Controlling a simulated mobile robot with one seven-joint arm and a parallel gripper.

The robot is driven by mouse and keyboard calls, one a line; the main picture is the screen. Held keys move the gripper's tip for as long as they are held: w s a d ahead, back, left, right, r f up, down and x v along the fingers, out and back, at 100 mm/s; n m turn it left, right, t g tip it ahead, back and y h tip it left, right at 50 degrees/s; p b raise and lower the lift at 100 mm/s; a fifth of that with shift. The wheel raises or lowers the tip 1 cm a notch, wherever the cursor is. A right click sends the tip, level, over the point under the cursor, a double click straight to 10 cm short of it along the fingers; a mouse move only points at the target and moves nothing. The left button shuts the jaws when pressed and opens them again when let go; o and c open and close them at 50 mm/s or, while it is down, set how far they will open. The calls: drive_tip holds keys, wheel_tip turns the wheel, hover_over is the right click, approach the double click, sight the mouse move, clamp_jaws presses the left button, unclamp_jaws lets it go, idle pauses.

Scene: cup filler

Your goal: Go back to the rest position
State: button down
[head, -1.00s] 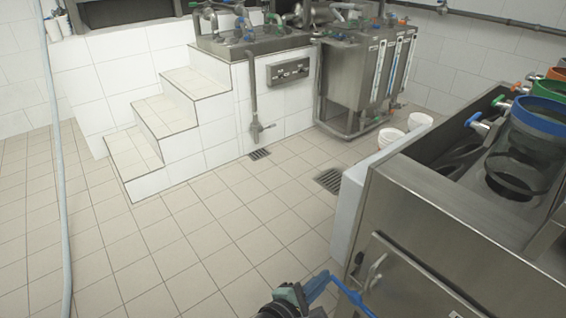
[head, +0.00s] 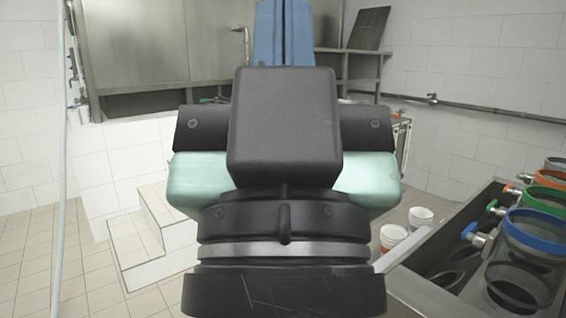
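My arm (head: 283,130) stands upright close in front of the head camera and fills the middle of the picture. It shows a black block, pale green sides, a dark ringed joint below and a blue link running up out of the top edge. My gripper is not in view, and I cannot tell whether it is open or holds anything. The arm hides much of the room behind it. At the right, the steel cup filler (head: 425,291) carries clear cylinders with a blue rim (head: 543,232), a green rim (head: 553,204) and an orange rim (head: 548,180).
White tiled steps (head: 140,243) stand left of my arm. Two white buckets (head: 393,237) are on the floor between the arm and the filler. A pale hose (head: 62,190) hangs at the far left. Tiled floor (head: 35,250) is clear at the lower left.

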wheel_tip(320, 180, up, 17)
drive_tip(key=p, duration=1.4)
drive_tip(key=shift+r+p, duration=0.15)
drive_tip(key=shift+p, duration=0.25)
drive_tip(key=shift+w, duration=0.1)
